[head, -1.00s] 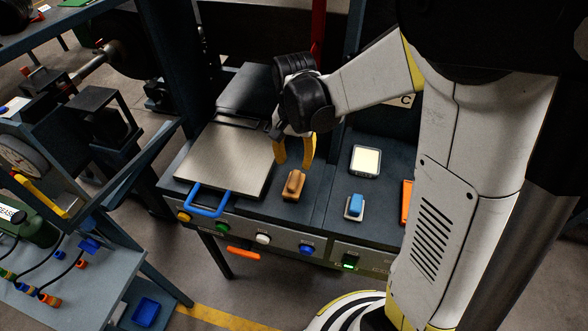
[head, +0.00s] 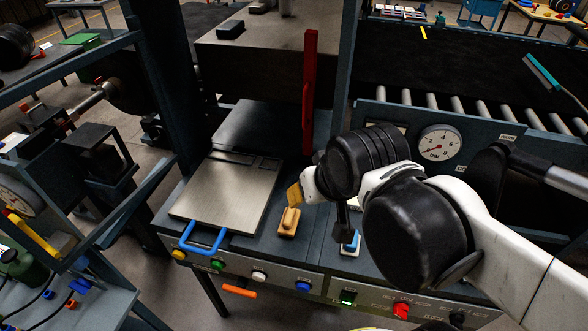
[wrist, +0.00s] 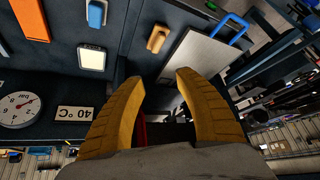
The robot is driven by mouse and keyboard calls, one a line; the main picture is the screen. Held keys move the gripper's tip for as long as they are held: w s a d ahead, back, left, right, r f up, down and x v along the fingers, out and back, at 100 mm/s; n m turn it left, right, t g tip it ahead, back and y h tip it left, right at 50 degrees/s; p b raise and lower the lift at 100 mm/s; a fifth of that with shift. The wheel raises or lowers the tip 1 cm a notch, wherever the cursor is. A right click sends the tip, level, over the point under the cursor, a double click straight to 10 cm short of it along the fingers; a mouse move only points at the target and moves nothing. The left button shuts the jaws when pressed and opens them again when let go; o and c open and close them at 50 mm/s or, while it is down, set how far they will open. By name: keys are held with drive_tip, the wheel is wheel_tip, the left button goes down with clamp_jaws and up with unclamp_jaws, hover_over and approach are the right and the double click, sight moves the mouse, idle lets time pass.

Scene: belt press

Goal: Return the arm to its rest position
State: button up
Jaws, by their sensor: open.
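My gripper (head: 294,194) is at the end of my bent arm, above the press bench in the head view. In the wrist view its two yellow fingers (wrist: 160,98) stand apart with nothing between them. A tan wooden-looking block with a raised grip (head: 289,222) sits on the bench below and beside the fingers; it also shows in the wrist view (wrist: 158,38), clear of them. My arm hides part of the bench's right side in the head view.
A metal plate with a blue handle (head: 203,238) lies left of the block. A red upright bar (head: 309,90) stands behind. A blue-topped block (head: 351,243) is partly hidden by my arm. A pressure gauge (head: 440,143) and roller conveyor (head: 455,109) are at the back right.

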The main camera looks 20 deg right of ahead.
drive_tip(key=shift+s+n+t, duration=0.3)
drive_tip(key=shift+s+t, duration=0.1)
drive_tip(key=shift+s, duration=0.1)
drive_tip(key=shift+f, duration=0.15)
